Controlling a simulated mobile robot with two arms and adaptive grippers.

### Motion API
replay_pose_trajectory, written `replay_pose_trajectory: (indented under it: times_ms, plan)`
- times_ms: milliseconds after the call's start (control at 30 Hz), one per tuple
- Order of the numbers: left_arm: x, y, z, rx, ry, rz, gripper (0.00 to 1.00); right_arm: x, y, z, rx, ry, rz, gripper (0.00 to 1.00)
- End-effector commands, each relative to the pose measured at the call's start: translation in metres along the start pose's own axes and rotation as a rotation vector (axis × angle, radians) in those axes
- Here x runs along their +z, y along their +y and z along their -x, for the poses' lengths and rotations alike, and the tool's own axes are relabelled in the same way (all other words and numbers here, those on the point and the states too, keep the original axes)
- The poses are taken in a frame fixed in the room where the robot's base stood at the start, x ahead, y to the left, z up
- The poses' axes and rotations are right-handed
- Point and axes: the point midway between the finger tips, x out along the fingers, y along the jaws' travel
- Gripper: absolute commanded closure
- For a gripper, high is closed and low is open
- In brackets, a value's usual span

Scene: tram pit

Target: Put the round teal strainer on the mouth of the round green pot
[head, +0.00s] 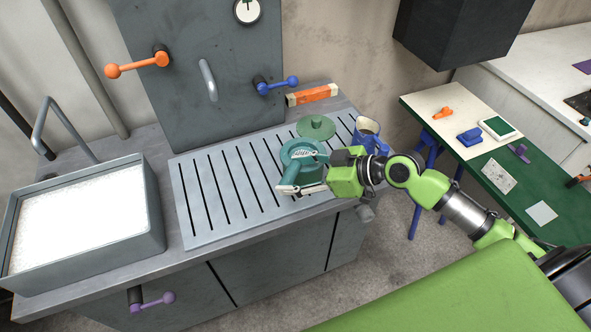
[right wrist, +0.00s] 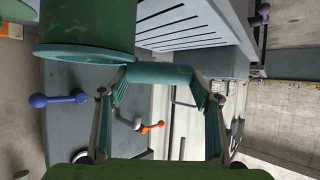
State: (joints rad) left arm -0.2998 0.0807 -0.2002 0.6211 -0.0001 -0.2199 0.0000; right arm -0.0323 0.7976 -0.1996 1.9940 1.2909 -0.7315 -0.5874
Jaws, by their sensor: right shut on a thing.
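My right gripper (head: 302,187) is shut on the teal strainer (head: 291,173), holding its handle near the front of the grooved board. In the right wrist view the teal handle (right wrist: 160,74) lies between the two fingers. The strainer's round part shows in the head view as a teal ring with a pale inside. The green pot (right wrist: 85,28) shows in the right wrist view as a wide green cylinder close beside the handle. In the head view the pot is mostly hidden at the ring, and I cannot tell whether the strainer rests on its mouth. My left gripper is out of view.
A round green lid (head: 316,127) lies behind the strainer on the grooved board (head: 215,205). An orange block (head: 312,95) lies at the back. A basin of white foam (head: 85,228) is left; the board's left part is clear.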

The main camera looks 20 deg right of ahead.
Motion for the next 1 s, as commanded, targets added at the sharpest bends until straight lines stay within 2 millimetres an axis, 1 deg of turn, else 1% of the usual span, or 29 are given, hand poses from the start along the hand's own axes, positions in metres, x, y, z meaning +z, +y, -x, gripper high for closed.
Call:
replay_pose_trajectory:
  times_ms: [167,300,333,367,400,700,833,933,1000]
  plan:
    - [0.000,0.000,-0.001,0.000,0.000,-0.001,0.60,0.000,0.000,0.000,0.000,0.001,0.001,0.63]
    - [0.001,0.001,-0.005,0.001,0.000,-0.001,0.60,0.004,0.000,-0.002,0.000,0.000,0.001,0.63]
    - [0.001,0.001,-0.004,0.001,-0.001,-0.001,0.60,0.003,0.000,-0.002,0.000,0.000,0.001,0.37]
    - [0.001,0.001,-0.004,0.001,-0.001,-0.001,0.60,0.003,0.000,-0.001,0.000,0.000,0.000,0.29]
    - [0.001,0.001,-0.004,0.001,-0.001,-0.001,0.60,0.003,0.000,-0.001,0.000,0.000,0.000,0.25]
    - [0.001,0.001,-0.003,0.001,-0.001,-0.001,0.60,0.002,0.000,-0.001,0.000,0.000,0.000,0.25]
    - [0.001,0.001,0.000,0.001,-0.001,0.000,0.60,0.000,0.001,0.002,0.001,-0.001,0.000,0.25]
    - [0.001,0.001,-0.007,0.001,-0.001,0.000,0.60,0.004,0.001,0.014,0.003,-0.003,0.001,0.25]
    - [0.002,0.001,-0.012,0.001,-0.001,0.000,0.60,0.005,0.001,0.025,0.002,-0.005,0.003,0.25]
